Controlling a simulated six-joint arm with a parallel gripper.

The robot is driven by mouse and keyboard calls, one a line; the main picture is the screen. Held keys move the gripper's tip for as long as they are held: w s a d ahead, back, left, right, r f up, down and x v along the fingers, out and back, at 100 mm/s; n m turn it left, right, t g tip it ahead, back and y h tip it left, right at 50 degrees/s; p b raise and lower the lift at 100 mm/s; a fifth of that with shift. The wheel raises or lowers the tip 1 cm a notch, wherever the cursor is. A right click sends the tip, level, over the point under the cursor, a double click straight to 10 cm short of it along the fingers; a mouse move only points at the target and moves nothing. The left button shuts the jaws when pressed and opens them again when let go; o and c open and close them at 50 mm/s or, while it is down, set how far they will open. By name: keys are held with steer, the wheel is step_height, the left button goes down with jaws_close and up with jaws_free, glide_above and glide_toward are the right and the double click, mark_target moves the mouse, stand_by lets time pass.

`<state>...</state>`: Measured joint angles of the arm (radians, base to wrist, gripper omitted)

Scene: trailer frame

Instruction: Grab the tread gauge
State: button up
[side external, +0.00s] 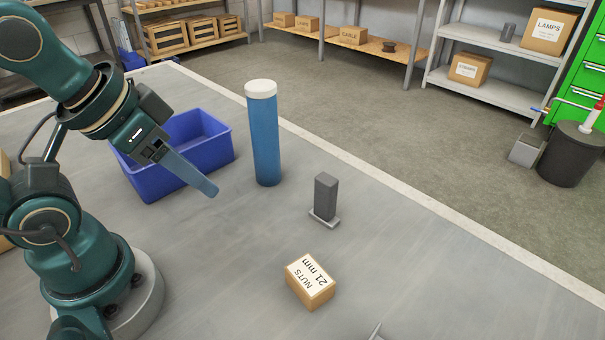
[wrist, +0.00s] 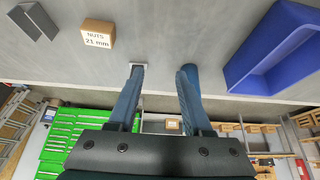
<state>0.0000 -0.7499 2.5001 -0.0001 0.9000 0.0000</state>
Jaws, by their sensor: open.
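The tread gauge appears to be the dark grey upright block on a small light foot (side external: 325,198), standing on the grey table in the side view.
A tall blue cylinder with a white cap (side external: 264,135) stands between my gripper and the gauge. The blue bin (side external: 190,165) is behind my gripper. A nuts box (side external: 310,280) sits nearer the camera.

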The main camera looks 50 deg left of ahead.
steer(key=o, duration=0.5)
steer(key=shift+r, duration=0.1)
